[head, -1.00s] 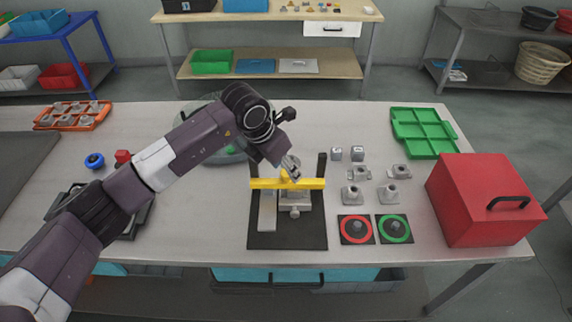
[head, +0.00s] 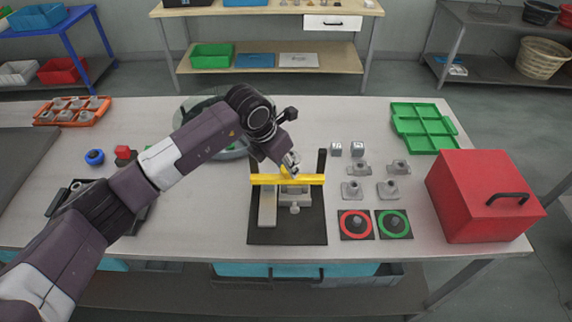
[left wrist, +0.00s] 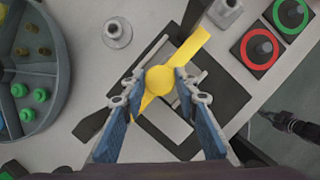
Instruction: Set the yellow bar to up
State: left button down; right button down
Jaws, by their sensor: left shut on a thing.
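The yellow bar (head: 262,179) lies level between two dark posts on a black base plate (head: 255,236), at the middle of the table. In the left wrist view the bar (left wrist: 192,46) runs diagonally and carries a round yellow knob (left wrist: 158,80). My left gripper (head: 291,164) reaches it from above and behind. In the left wrist view its blue-padded fingers (left wrist: 158,86) are closed on either side of the knob. A grey metal fixture (head: 295,196) sits under the bar.
Red and green ringed buttons (head: 356,224) (head: 393,224) and several grey metal parts (head: 352,190) stand right of the base. A red box (head: 480,200) and a green tray (head: 424,130) are further right. A round grey tray (left wrist: 30,70) is left in the wrist view.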

pick_arm(q)
notch_tip(320, 180, up, 7)
jog(key=shift+w+f+b, duration=0.1)
jog(key=shift+f+b, duration=0.05)
jog(key=shift+b, duration=0.15)
pick_arm(e)
jog(key=shift+w+f, duration=0.3)
jog(key=shift+w, duration=0.2)
pick_arm(q)
jog(key=shift+w, duration=0.1)
jog(key=c, duration=1.5)
grip_release()
jog(key=shift+s, duration=0.25)
pick_arm(e)
jog(key=shift+s, duration=0.1)
pick_arm(q)
jog(key=shift+a+r, duration=0.2)
jog(key=shift+r, duration=0.3)
jog(key=v, duration=1.1)
jog(key=shift+s, duration=0.15)
